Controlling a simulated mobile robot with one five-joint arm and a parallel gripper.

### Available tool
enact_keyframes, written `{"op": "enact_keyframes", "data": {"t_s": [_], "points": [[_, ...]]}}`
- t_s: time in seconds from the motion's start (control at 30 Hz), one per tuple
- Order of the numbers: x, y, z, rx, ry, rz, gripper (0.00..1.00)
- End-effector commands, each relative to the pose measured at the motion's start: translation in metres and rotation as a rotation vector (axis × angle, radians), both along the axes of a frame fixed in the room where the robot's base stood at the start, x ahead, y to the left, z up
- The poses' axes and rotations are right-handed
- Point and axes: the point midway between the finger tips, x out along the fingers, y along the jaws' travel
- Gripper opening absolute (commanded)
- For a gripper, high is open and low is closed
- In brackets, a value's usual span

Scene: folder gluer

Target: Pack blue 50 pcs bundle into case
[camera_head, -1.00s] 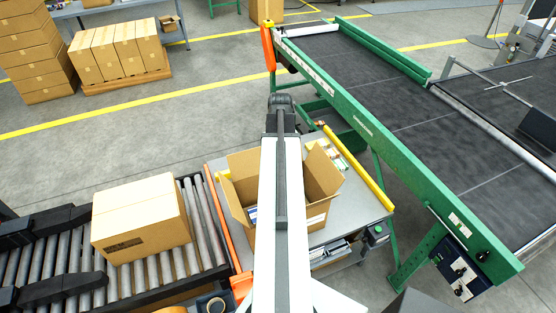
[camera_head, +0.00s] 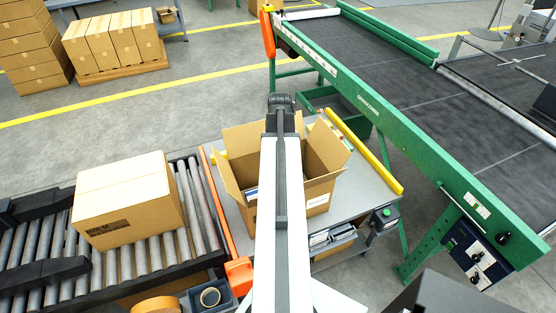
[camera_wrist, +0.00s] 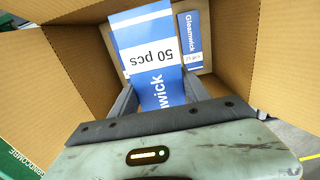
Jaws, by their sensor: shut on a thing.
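The blue 50 pcs bundle (camera_wrist: 150,55), with a white label band, is between the fingers of my gripper (camera_wrist: 158,98) in the wrist view. My gripper is shut on it. The bundle is over the inside of the open case (camera_wrist: 235,45), whose brown walls surround it in the picture. A smaller blue-and-white Gleamwick 25 pcs pack (camera_wrist: 190,45) lies in the case beside the bundle. In the head view the open case (camera_head: 320,200) stands on the grey table, flaps spread. My arm covers its middle and hides the gripper; whether the bundle touches the bottom cannot be told.
A closed carton (camera_head: 128,200) sits on the roller conveyor (camera_head: 205,215) at left. A green-framed belt conveyor (camera_head: 410,150) runs along the right. A yellow bar (camera_head: 365,150) edges the grey table (camera_head: 370,200). A tape roll (camera_head: 210,297) is near the front.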

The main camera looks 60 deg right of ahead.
Motion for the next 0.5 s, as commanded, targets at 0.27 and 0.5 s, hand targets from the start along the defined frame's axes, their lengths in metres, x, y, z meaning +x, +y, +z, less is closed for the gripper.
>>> {"op": "enact_keyframes", "data": {"t_s": [0.27, 0.5], "points": [[0.0, 0.0, -0.046, 0.0, 0.0, 0.001, 0.0], [0.0, 0.0, -0.079, 0.0, 0.0, 0.001, 0.0]]}}
